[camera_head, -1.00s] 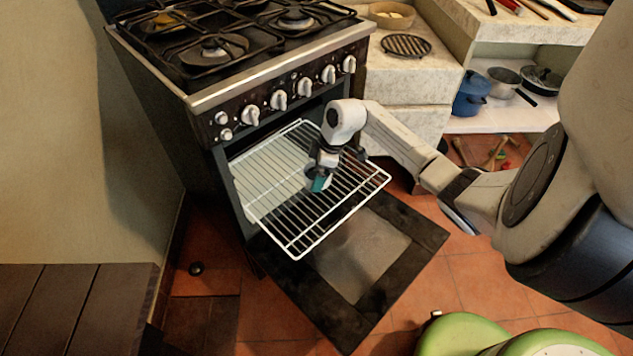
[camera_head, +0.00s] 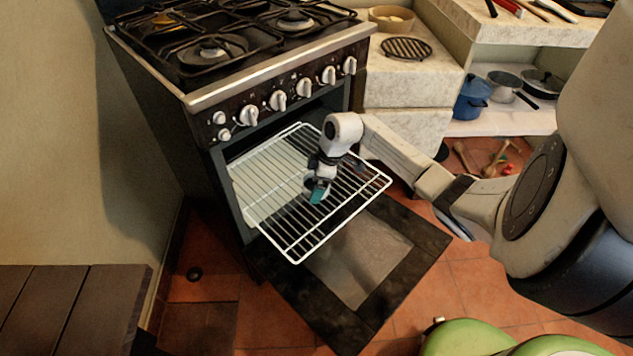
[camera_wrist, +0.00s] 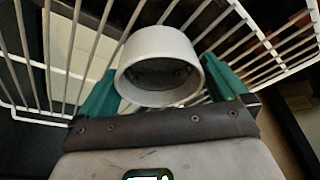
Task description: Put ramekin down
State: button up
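The ramekin (camera_wrist: 160,62) is a small pale round cup. In the wrist view it sits between the teal fingers of my gripper (camera_wrist: 162,80), which meet its two sides. Its dark inside faces the camera. In the camera_head view my gripper (camera_head: 318,196) is low over the pulled-out wire oven rack (camera_head: 293,257), and the ramekin is mostly hidden by the gripper there. The rack's bars run behind the ramekin in the wrist view. I cannot tell whether the ramekin touches the bars.
The oven door (camera_head: 395,290) hangs open below the rack. The stove knobs (camera_head: 277,100) and front edge stand above it. A stone counter (camera_head: 410,75) is to the right, with a blue pot (camera_head: 471,97) on a shelf. The rack around the gripper is clear.

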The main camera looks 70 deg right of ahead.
jog(key=p+v, duration=0.4)
jog(key=v, duration=0.8)
dwell(1.0)
